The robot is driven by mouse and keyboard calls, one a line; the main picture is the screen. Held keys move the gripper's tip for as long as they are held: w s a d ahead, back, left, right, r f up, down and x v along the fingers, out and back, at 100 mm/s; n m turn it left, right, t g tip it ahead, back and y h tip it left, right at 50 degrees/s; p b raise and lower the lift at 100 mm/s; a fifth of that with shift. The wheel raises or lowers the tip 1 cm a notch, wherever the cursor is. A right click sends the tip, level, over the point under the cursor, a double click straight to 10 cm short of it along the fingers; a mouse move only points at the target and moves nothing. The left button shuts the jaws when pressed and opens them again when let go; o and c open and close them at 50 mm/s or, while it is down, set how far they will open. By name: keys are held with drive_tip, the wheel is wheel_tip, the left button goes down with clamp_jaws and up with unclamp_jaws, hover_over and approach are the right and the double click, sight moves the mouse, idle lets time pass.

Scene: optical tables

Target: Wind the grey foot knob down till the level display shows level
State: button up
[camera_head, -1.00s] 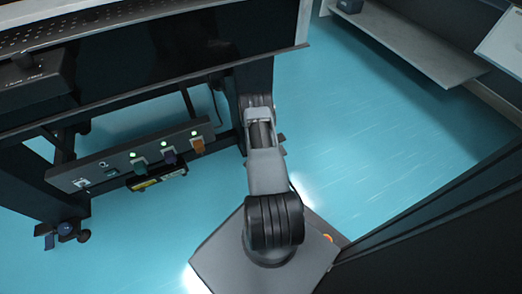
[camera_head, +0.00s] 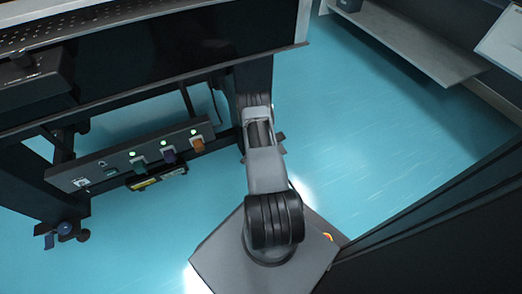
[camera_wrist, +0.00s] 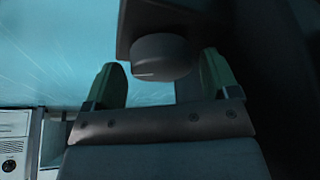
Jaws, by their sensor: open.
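The grey foot knob (camera_wrist: 163,57) is a short round disc under a dark block in the upper middle of the wrist view. A pale mark shows on its lower edge. My gripper (camera_wrist: 163,68) is open, with green-padded fingers, one on each side of the knob. A gap shows between the left finger and the knob; the right finger is close to it, and I cannot tell if they touch. In the head view my gripper and this knob are hidden behind my arm and the table leg. I cannot make out a level reading in either view.
The dark optical table (camera_head: 150,65) stands at upper left in the head view. A socket strip (camera_head: 130,157) with several plugs and green lights hangs below it. A blue knob (camera_head: 65,229) is at the far left foot. A shelf (camera_head: 415,42) stands at upper right; blue floor lies between.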

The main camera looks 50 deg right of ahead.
drive_tip(key=shift+w+n, duration=0.15)
drive_tip(key=shift+n, duration=0.15)
drive_tip(key=shift+n+t, duration=0.4)
drive_tip(key=shift+n, duration=0.1)
drive_tip(key=shift+f+n+t+y+b, duration=0.15)
drive_tip(key=shift+n+t+y+b, duration=0.2)
drive_tip(key=shift+n+b, duration=0.65)
drive_tip(key=a+r+n+y+p, duration=0.2)
drive_tip(key=a+r+p, duration=0.3)
drive_tip(key=r, duration=0.9)
drive_tip(key=a+r+n+y+p, duration=0.2)
drive_tip(key=a+r+p, duration=0.2)
drive_tip(key=a+r, duration=0.7)
drive_tip(key=shift+s+a+r+p, duration=0.15)
drive_tip(key=shift+s+r+p, duration=0.25)
drive_tip(key=shift+r, duration=1.65)
